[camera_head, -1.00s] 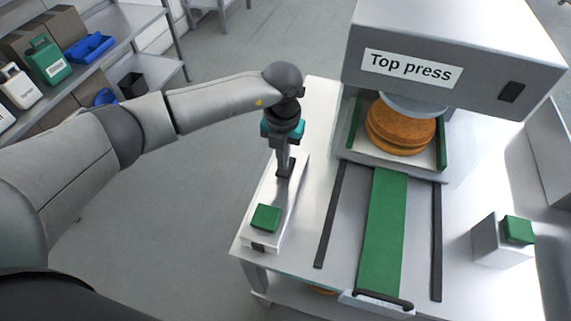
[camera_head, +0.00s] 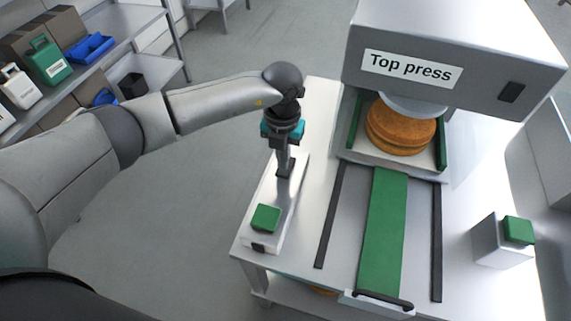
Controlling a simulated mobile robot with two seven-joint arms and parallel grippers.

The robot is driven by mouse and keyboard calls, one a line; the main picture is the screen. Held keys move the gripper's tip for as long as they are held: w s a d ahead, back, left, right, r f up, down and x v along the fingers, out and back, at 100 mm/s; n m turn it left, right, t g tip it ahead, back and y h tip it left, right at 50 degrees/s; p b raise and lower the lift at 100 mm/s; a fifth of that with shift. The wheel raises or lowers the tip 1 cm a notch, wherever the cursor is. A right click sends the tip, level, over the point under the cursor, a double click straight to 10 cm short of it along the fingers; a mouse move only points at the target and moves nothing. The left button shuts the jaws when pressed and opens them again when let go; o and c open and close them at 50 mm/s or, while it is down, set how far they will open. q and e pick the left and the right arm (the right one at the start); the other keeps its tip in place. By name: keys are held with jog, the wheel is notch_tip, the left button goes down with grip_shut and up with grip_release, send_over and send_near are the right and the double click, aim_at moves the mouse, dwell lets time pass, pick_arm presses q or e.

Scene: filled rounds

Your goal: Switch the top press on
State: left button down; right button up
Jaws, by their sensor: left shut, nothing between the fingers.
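The top press (camera_head: 460,45) is a grey metal housing with a white "Top press" label and a small dark panel (camera_head: 511,92) on its front right. Two round brown cake layers (camera_head: 400,135) sit under its round plate. At the left of the table, a long pale box (camera_head: 262,222) carries a green square button (camera_head: 265,218) at its near end. My left gripper (camera_head: 285,172) points down over the far part of this box, beyond the green button, and is shut and empty. I cannot tell whether its tips touch the box. My right gripper is not in view.
A green strip (camera_head: 384,230) runs between two dark rails toward a dark handle (camera_head: 383,299) at the table's front. A grey box (camera_head: 497,243) with a green button (camera_head: 518,230) stands at the right. Shelves with containers are at the far left; open floor lies between.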

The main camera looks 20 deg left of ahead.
aim_at(283, 172)
pick_arm(q)
jog(key=shift+f+b, duration=0.85)
jog(key=shift+f, duration=0.2)
dwell(0.9)
jog(key=shift+r, duration=0.1)
jog(key=shift+r+p, duration=2.95)
jog(key=shift+r, duration=0.5)
